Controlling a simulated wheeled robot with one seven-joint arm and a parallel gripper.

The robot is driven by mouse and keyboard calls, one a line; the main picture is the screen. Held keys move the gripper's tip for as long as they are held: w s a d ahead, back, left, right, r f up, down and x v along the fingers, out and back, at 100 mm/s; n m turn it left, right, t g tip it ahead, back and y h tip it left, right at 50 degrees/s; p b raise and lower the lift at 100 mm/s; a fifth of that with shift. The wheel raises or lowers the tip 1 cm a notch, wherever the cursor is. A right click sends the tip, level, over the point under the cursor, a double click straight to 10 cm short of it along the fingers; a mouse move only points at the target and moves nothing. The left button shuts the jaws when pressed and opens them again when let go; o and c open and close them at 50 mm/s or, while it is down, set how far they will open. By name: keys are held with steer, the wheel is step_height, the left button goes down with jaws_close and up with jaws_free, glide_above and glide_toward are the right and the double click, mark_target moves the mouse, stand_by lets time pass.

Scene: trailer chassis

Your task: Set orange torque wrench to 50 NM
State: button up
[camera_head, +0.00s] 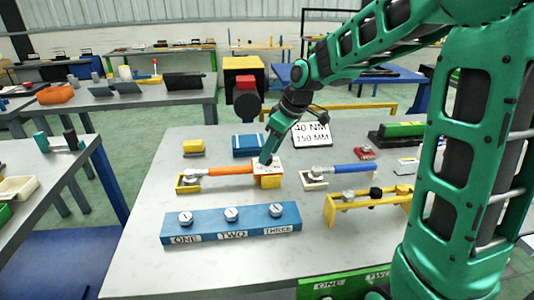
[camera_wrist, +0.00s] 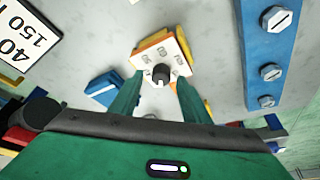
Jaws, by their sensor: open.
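The orange torque wrench (camera_head: 232,169) lies on the grey table, its metal head in a yellow holder at the left. Its right end meets a yellow block with a white dial plate (camera_head: 268,167). In the wrist view the white plate (camera_wrist: 150,57) carries small labels, too blurred to read, around a dark round knob (camera_wrist: 161,75). My gripper (camera_head: 267,158) points down over the plate. In the wrist view my gripper (camera_wrist: 160,82) is open, one green finger on each side of the knob. I cannot tell whether the fingers touch it. The knob's setting is unclear.
A blue bar (camera_head: 250,218) with three bolts lies in front. A blue-handled wrench (camera_head: 350,168) and a yellow stand (camera_head: 345,207) are at the right. A sign (camera_head: 311,133) reading 40 NM, 150 MM and a blue box (camera_head: 249,146) are behind.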

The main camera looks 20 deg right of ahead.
steer(key=shift+w+a+f, duration=0.15)
steer(key=shift+f, duration=0.35)
steer(key=c, duration=1)
steer(key=shift+c, duration=0.2)
